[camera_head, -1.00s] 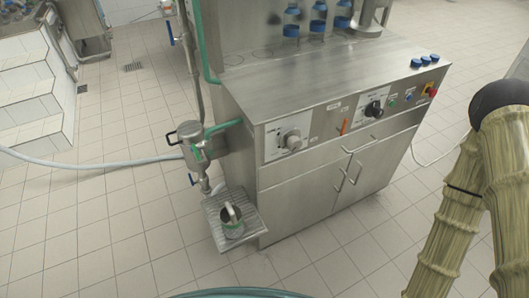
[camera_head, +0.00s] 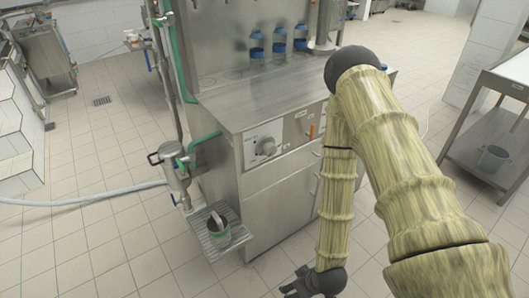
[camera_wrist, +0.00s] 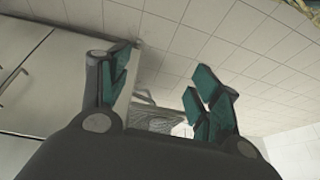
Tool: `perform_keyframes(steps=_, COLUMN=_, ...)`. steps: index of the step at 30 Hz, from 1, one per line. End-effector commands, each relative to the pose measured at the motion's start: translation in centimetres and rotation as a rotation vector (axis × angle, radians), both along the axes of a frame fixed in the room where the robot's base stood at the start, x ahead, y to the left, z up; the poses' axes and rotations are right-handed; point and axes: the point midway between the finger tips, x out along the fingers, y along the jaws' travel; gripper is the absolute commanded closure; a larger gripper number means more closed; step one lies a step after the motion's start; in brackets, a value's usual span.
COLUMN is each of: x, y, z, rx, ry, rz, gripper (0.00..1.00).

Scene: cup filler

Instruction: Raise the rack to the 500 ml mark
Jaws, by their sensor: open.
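A steel filling machine (camera_head: 222,112) stands ahead, with several blue-capped bottles (camera_head: 279,45) on its worktop against the back panel. I cannot tell for sure which part is the rack, and no 500 ml mark is readable. The front panel has a grey knob (camera_head: 265,147) and an orange lever (camera_head: 312,131). A grated tray (camera_head: 207,242) juts from the machine's lower left and holds a small can (camera_head: 217,232). My gripper (camera_head: 287,287) is low in front of the cabinet, right of the tray and apart from it. In the wrist view my gripper (camera_wrist: 160,78) is open and empty.
A steel canister (camera_head: 174,163) with a hose and green pipe hangs on the machine's left side. A steel table (camera_head: 489,133) with a bucket (camera_head: 493,158) below stands at the right. My arm hides the right part of the machine. The tiled floor on the left is mostly clear.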

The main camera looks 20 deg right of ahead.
Motion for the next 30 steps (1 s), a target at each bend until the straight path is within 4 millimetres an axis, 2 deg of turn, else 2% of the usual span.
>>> perform_keyframes(steps=1, x=2.7, y=0.0, z=1.1, rx=0.006, ry=-0.089, rz=0.057, gripper=0.37)
perform_keyframes(steps=6, x=10.9, y=0.1, z=5.8, rx=-0.032, ry=-0.42, rz=0.276, gripper=0.37)
perform_keyframes(steps=8, x=13.6, y=-0.1, z=7.8, rx=-0.065, ry=-0.544, rz=0.343, gripper=0.37)
perform_keyframes(steps=12, x=19.1, y=-1.2, z=13.4, rx=-0.183, ry=-0.828, rz=0.471, gripper=0.37)
perform_keyframes(steps=15, x=22.1, y=-2.4, z=17.4, rx=-0.292, ry=-1.011, rz=0.533, gripper=0.37)
perform_keyframes(steps=18, x=24.2, y=-3.5, z=21.0, rx=-0.399, ry=-1.161, rz=0.572, gripper=0.37)
perform_keyframes(steps=22, x=25.7, y=-4.7, z=24.3, rx=-0.512, ry=-1.289, rz=0.597, gripper=0.37)
perform_keyframes(steps=25, x=26.2, y=-5.2, z=25.6, rx=-0.562, ry=-1.339, rz=0.605, gripper=0.37)
perform_keyframes(steps=30, x=27.1, y=-5.1, z=26.2, rx=-0.586, ry=-1.363, rz=0.61, gripper=0.37)
